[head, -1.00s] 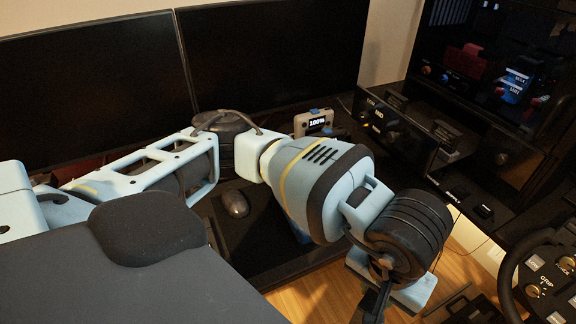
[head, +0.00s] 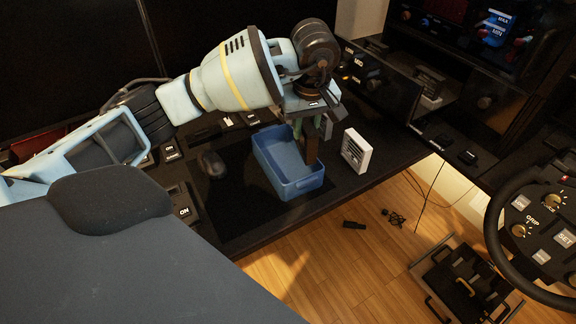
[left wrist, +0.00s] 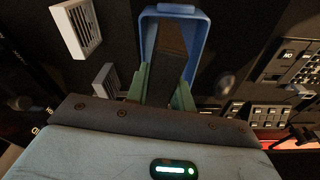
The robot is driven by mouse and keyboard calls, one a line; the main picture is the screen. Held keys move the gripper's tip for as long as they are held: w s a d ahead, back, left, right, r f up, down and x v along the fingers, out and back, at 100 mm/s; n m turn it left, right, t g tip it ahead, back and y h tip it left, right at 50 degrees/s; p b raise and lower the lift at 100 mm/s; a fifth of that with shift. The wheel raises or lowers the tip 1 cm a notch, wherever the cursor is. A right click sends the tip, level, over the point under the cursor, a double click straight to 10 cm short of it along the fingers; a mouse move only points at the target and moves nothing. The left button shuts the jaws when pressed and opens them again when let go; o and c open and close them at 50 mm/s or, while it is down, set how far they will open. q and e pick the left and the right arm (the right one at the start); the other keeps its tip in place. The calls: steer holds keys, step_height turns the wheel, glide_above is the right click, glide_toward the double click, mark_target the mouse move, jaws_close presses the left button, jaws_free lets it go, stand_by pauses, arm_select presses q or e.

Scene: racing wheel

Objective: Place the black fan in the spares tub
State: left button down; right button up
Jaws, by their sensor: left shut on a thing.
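The blue spares tub (head: 308,184) stands on the dark desk near its front edge; its rim also shows in the left wrist view (left wrist: 194,29). My left gripper (head: 309,139) points down at the tub's right side in the head view. Its green fingers (left wrist: 165,92) are shut on a dark, flat, upright piece (head: 312,150), which appears to be the black fan (left wrist: 170,50). The fan overlaps the tub in both views; I cannot tell how deep it sits or whether it touches the tub. My right gripper is not in view.
A white fan (head: 356,151) stands right of the tub. Two pale fans, one white (left wrist: 80,28) and one grey (left wrist: 106,80), show in the left wrist view. A mouse (head: 211,163) lies left of the tub. A steering wheel (head: 500,215) is at the right.

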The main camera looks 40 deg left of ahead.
arm_select(q)
steer(key=n, duration=0.2)
glide_above(286, 167)
steer(key=shift+f, duration=5.1)
steer(key=shift+f+b, duration=0.1)
steer(key=shift+b, duration=0.2)
steer(key=shift+f, duration=0.1)
steer(key=c, duration=1.2)
jaws_free()
steer(key=shift+c, duration=0.2)
steer(key=shift+o, duration=0.2)
step_height(286, 167, up, 12)
steer(key=d, duration=0.1)
steer(key=shift+s+d, duration=0.2)
steer(key=shift+s, duration=0.15)
